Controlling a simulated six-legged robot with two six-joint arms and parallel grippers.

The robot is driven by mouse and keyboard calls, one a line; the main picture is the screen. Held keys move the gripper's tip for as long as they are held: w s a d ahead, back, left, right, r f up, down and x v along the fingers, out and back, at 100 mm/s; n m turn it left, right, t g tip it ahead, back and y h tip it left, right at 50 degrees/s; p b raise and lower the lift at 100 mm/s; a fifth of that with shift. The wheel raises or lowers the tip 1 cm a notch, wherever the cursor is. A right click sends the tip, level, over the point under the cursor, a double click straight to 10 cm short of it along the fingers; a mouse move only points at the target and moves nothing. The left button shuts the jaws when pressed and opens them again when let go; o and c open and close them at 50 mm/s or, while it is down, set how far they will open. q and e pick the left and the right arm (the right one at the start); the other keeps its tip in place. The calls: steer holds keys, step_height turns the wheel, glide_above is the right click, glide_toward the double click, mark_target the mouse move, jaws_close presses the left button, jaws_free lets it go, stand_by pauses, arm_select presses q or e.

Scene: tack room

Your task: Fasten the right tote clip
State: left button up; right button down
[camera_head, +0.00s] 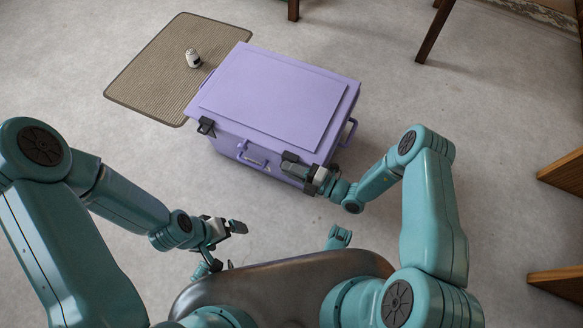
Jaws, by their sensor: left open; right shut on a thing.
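The purple tote (270,97) stands on the floor with its lid down. Its front side carries a carry handle (252,158) and two dark clips near the corners. The right clip (291,158) is at the front right, partly hidden by my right gripper (312,178). My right gripper is at this clip and shut on it. Whether the clip is latched cannot be seen. The left clip (206,126) sits at the front left corner. My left gripper (238,227) is open and empty, in front of the tote and apart from it.
A brown ribbed mat (150,75) lies behind and left of the tote, with a small white and black object (193,58) on it. Wooden furniture legs (434,32) stand at the back right. Wooden pieces (565,172) jut in at the right edge. Floor (480,130) between is clear.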

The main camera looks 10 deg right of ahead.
steer(key=shift+s+a+f, duration=0.1)
steer(key=shift+s+f, duration=0.05)
steer(key=shift+f, duration=0.05)
steer(key=c, duration=1.2)
jaws_free()
steer(key=shift+r, duration=0.1)
steer(key=shift+d, duration=0.2)
steer(key=p+v, duration=0.3)
steer(key=v, duration=1.3)
